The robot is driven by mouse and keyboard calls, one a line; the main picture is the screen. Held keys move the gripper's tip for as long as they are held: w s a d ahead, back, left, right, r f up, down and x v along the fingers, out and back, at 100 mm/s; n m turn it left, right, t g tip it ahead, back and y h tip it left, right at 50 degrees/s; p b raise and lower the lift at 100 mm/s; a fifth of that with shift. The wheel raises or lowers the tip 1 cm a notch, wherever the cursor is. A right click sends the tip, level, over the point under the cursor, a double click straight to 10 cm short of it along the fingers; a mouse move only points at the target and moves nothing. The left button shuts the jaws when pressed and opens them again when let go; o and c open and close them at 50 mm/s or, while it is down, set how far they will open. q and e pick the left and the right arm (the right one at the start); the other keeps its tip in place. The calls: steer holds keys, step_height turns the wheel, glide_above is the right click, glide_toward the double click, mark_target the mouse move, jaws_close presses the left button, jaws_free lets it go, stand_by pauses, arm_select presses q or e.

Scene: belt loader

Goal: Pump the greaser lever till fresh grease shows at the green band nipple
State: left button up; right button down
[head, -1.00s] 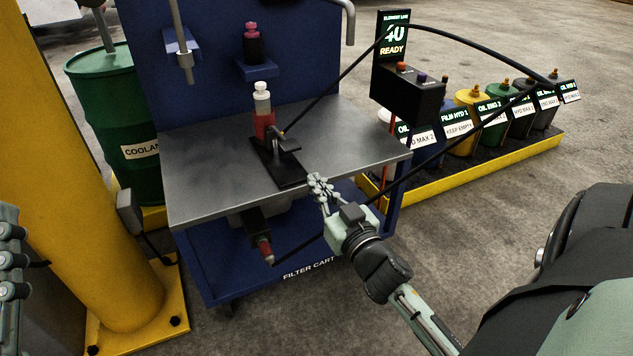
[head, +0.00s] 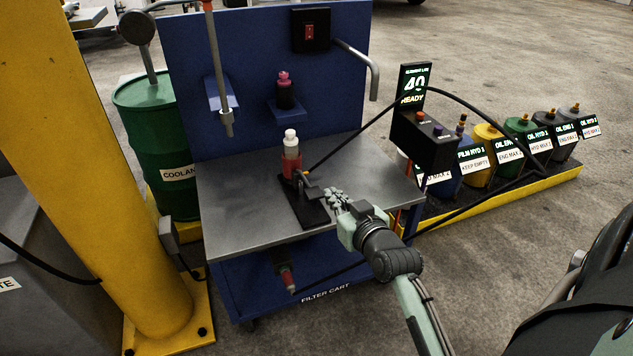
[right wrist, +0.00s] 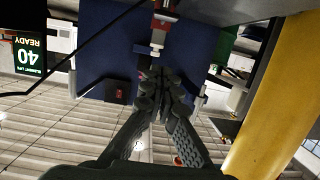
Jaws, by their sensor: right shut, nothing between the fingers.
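A bottle with a red body and white cap (head: 291,158) stands upright on the grey cart top (head: 235,215), behind a black stand (head: 305,207) with a short lever-like arm. I cannot tell whether this is the greaser. No green band nipple can be made out. My right gripper (head: 333,197) is shut and empty at the right side of the black stand; I cannot tell whether it touches it. Its closed fingers (right wrist: 157,82) fill the middle of the right wrist view, which shows the scene upside down. My left gripper is out of view.
A black hose runs above the cart past the display post (head: 414,82) reading 40 READY. A yellow post (head: 110,150) and green coolant drum (head: 165,130) stand left. Several labelled containers sit on a yellow-edged tray (head: 500,187) at right. A blue panel (head: 255,60) rises behind the cart top.

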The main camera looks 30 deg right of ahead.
stand_by(0.3)
glide_above(314, 193)
steer(key=s, duration=0.2)
step_height(314, 193, down, 2)
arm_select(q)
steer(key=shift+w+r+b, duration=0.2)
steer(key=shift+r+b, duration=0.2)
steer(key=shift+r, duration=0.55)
arm_select(e)
steer(key=f, duration=0.4)
steer(key=shift+a+f, duration=0.25)
